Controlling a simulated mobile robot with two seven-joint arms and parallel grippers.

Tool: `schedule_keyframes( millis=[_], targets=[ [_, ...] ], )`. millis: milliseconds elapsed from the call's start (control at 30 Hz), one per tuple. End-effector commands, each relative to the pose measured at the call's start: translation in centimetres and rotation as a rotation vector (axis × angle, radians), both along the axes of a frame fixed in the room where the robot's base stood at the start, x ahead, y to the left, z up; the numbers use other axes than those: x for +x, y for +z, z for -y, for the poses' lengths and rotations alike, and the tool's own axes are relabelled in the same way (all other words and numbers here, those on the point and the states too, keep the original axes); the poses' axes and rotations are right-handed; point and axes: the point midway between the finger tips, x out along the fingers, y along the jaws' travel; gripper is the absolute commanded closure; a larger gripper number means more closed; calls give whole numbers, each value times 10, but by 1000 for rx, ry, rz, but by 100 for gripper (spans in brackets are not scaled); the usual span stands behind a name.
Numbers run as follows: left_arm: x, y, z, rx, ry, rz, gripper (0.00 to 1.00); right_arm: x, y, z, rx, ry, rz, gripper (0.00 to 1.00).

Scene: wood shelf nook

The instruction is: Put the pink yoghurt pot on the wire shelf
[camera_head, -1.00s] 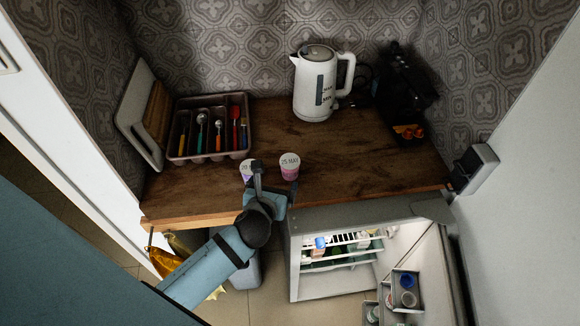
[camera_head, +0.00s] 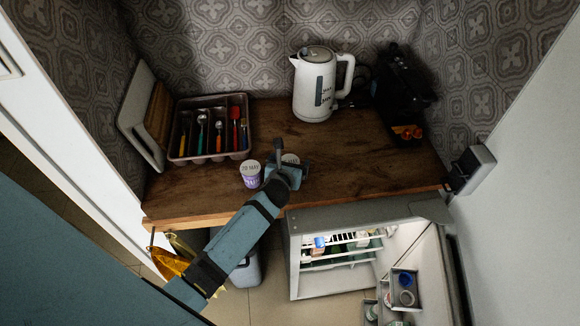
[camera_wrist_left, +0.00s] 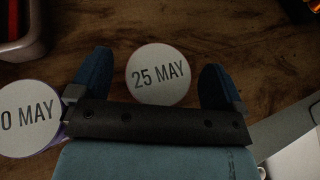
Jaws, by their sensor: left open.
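The pink yoghurt pot (camera_head: 290,158), with a white lid, stands on the wooden worktop; my left gripper hides most of it in the head view. In the left wrist view its round lid (camera_wrist_left: 158,74) reads "25 MAY" and lies between the two fingers, with a gap on each side. My left gripper (camera_head: 289,165) is open above and around the pot; its fingers also show in the left wrist view (camera_wrist_left: 155,82). White wire shelves (camera_head: 345,239) holding items show inside the open fridge below the worktop. My right gripper is not in view.
A purple yoghurt pot (camera_head: 250,175) stands just left of my left gripper. A cutlery tray (camera_head: 186,159), white kettle (camera_head: 314,88) and black coffee machine (camera_head: 402,85) stand behind. The fridge (camera_head: 296,254) is under the worktop, its door open to the right. The worktop's right part is clear.

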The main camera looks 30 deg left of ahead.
Motion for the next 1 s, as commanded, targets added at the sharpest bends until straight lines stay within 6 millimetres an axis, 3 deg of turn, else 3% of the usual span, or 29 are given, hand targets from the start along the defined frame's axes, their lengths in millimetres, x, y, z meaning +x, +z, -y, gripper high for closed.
schedule_keyframes(
  millis=[233,467,567,833,1000],
  targets=[
    [2,-1,-1,0,0,1,5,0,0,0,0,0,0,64],
    [2,-1,-1,0,0,1,58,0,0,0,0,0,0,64],
    [2,0,-1,0,-1,1,66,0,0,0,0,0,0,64],
    [2,3,-1,1,0,2,66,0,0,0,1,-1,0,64],
    [2,20,-2,2,0,5,66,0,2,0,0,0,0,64]
  ],
)
